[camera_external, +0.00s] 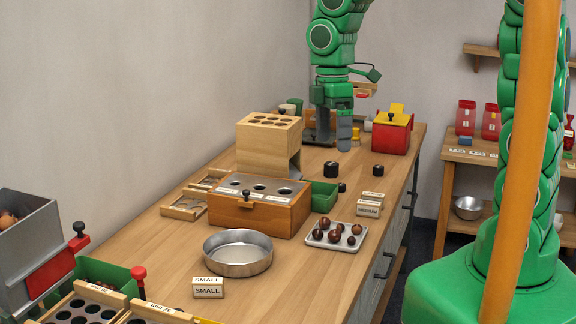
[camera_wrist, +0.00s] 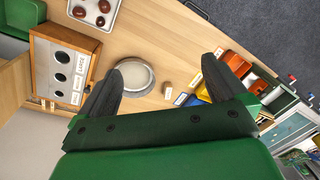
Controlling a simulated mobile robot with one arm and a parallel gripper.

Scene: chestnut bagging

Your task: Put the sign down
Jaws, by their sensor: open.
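A small tan sign marked SMALL (camera_external: 208,288) stands on the table just in front of the round metal pan (camera_external: 238,270). A light block beside the pan in the wrist view (camera_wrist: 167,89) looks like this sign. A similar sign marked MEDIUM (camera_external: 369,209) stands farther back, right of the wooden box, with another sign (camera_external: 373,197) behind it. My gripper (camera_external: 333,127) hangs over the far part of the table, fingers down. In the wrist view my gripper (camera_wrist: 162,93) has its two dark fingers wide apart with nothing between them. It touches no sign.
A metal tray of chestnuts (camera_external: 341,244) lies right of the wooden box with holes (camera_external: 264,216). A taller wooden block (camera_external: 253,165) stands behind. A red box (camera_external: 391,137) is at the far right. Grey and green bins (camera_external: 30,235) crowd the near left. Bare tabletop lies right of the pan.

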